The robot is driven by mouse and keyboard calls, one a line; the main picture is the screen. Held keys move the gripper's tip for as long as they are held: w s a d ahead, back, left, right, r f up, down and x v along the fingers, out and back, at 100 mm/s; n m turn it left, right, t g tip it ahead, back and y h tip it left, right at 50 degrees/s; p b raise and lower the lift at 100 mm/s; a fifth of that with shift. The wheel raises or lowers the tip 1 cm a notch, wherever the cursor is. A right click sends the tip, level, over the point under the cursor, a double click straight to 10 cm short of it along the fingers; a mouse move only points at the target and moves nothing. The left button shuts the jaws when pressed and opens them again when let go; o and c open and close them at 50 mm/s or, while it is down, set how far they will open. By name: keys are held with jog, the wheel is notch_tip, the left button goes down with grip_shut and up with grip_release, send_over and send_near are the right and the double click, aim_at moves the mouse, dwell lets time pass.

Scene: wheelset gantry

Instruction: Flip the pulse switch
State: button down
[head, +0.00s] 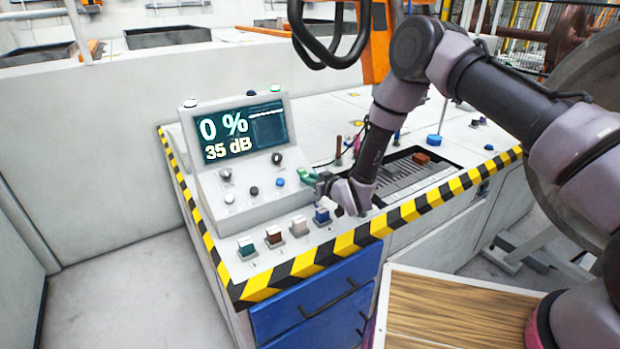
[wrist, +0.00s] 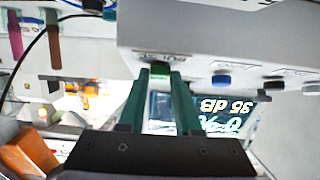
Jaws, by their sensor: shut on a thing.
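The control panel (head: 240,150) has a screen reading "0 %" and "35 dB", with several knobs and buttons below it. My gripper (head: 303,175) is at the right end of the panel's lower row. Its green fingers reach the panel face in the wrist view (wrist: 160,80), one on each side of a small greenish part, the pulse switch (wrist: 160,70). The gripper is shut on this switch, under a small label too blurred to read. The fingers hide the switch in the head view, and its position cannot be told.
A blue button (wrist: 221,80) sits beside the fingers on the panel. Several coloured blocks, including a blue one (head: 321,215), stand on the desk in front. A grate with a red block (head: 421,158) lies to the right. Upright coloured handles (wrist: 52,38) stand nearby.

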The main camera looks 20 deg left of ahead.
jog(key=shift+f+t+y, duration=0.3)
jog(key=shift+t+y, duration=0.2)
jog(key=shift+y, duration=0.2)
jog(key=c, duration=0.6)
grip_release()
jog(key=shift+d, duration=0.1)
jog(key=v, duration=1)
jog(key=shift+s+d+r, duration=0.1)
jog(key=shift+s+d, duration=0.15)
jog(key=shift+s, duration=0.1)
